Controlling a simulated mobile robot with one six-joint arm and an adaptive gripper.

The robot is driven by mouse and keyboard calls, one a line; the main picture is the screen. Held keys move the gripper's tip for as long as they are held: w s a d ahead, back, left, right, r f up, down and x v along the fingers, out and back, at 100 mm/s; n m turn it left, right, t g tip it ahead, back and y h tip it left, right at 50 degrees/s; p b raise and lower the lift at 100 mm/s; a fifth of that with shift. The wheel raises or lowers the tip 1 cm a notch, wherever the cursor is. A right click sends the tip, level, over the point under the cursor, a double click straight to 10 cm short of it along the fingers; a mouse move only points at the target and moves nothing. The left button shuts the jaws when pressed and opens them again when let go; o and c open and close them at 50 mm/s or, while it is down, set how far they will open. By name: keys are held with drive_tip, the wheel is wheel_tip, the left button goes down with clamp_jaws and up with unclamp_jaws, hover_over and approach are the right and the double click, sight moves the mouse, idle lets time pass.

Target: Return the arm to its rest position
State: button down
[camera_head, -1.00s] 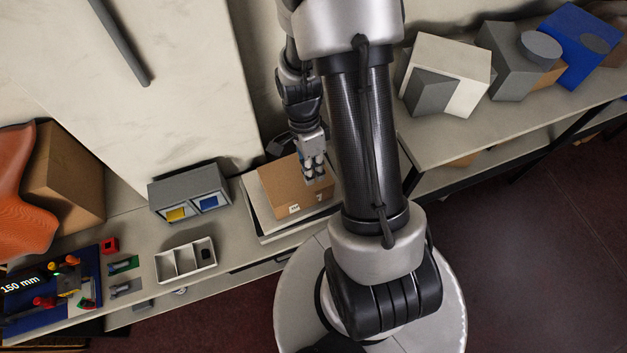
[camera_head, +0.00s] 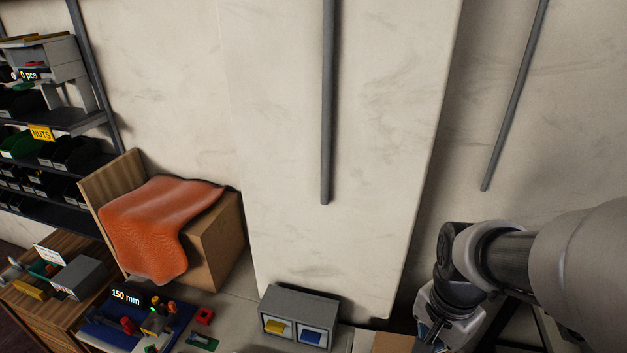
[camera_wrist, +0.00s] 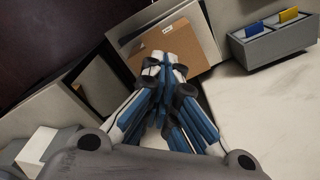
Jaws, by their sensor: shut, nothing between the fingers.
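My gripper (camera_head: 437,330) is at the lower right of the head view, partly cut off by the bottom edge, with my arm reaching in from the right. In the wrist view my gripper (camera_wrist: 165,62) has its blue and grey fingers together with nothing between them. Beyond the fingertips lies a brown cardboard box (camera_wrist: 178,38) with a white label. The fingers overlap the box in the picture; I cannot tell the gap. The box's edge also shows in the head view (camera_head: 392,343).
A grey two-slot bin (camera_head: 298,297) with yellow and blue pieces stands at bottom centre. An orange cloth (camera_head: 158,225) drapes over a box at left. A blue board (camera_head: 100,335) holds small parts. Shelves (camera_head: 60,122) stand far left. The pale wall panel (camera_head: 390,130) stands behind.

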drive_tip(key=s+a+r+n+t+b, duration=0.2)
drive_tip(key=s+a+n+t+b, duration=0.2)
drive_tip(key=n, duration=0.7)
drive_tip(key=s+a+b, duration=0.2)
drive_tip(key=s+b, duration=0.1)
drive_tip(key=shift+s+r, duration=0.25)
drive_tip(key=shift+s, duration=0.1)
